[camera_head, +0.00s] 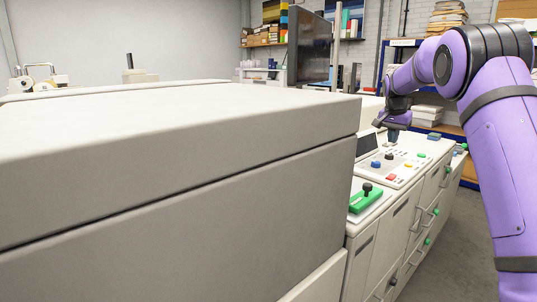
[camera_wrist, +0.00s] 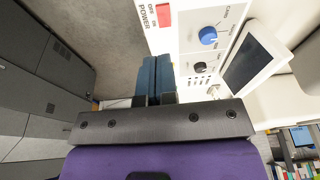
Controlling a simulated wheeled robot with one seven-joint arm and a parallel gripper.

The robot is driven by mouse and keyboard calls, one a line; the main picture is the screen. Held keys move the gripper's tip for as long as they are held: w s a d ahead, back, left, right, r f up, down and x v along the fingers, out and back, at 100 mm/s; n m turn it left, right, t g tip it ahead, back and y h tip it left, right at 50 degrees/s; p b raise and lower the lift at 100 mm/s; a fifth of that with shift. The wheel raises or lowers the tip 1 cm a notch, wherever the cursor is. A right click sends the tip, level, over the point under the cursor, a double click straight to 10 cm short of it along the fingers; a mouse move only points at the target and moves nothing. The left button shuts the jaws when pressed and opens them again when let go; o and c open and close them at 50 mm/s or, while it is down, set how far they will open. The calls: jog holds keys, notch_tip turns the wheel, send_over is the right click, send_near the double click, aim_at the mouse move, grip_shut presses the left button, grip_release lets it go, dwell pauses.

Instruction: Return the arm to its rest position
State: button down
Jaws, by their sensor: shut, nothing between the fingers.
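My purple arm reaches in from the right in the camera_head view, bent at a dark joint. My gripper (camera_head: 392,135) points down over the control panel (camera_head: 398,172) on the cabinet row. In the camera_wrist view the two blue-grey fingers of my gripper (camera_wrist: 155,75) are together, with nothing held between them. They are beside the panel face, which carries a red power switch (camera_wrist: 163,15), a blue knob (camera_wrist: 208,36), a black knob (camera_wrist: 199,67) and a dark screen (camera_wrist: 254,62). I cannot tell the exact gap between the fingertips and the panel.
A large pale machine housing (camera_head: 180,170) fills the left and middle. A green plate (camera_head: 362,203) with a black-knobbed lever stands at the panel's near end. Shelves (camera_head: 405,42) and a dark monitor (camera_head: 309,45) are behind. Grey floor (camera_head: 455,240) lies open below my arm.

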jog(key=s+a+r+n+t+y, duration=0.15)
jog(key=s+a+r, duration=0.25)
jog(key=s, duration=0.5)
jog(key=s+a+r+n, duration=0.25)
jog(key=s+r, duration=0.25)
jog(key=s, duration=0.4)
jog(key=s+a+r+n+t, duration=0.1)
jog(key=s+a+r, duration=0.35)
jog(key=s, duration=0.35)
jog(key=s+a+f+n, duration=0.1)
jog(key=s+a+f, duration=0.1)
jog(key=s, duration=0.6)
jog(key=s+a+f+n, duration=0.2)
jog(key=s+f, duration=0.1)
jog(key=s, duration=0.6)
jog(key=s+a+f+n, duration=0.2)
jog(key=s+a+f, duration=0.1)
jog(key=s, duration=0.6)
jog(key=shift+s+f+t, duration=0.25)
jog(key=shift+f+t, duration=0.1)
jog(key=shift+t, duration=0.1)
jog(key=shift+y, duration=0.25)
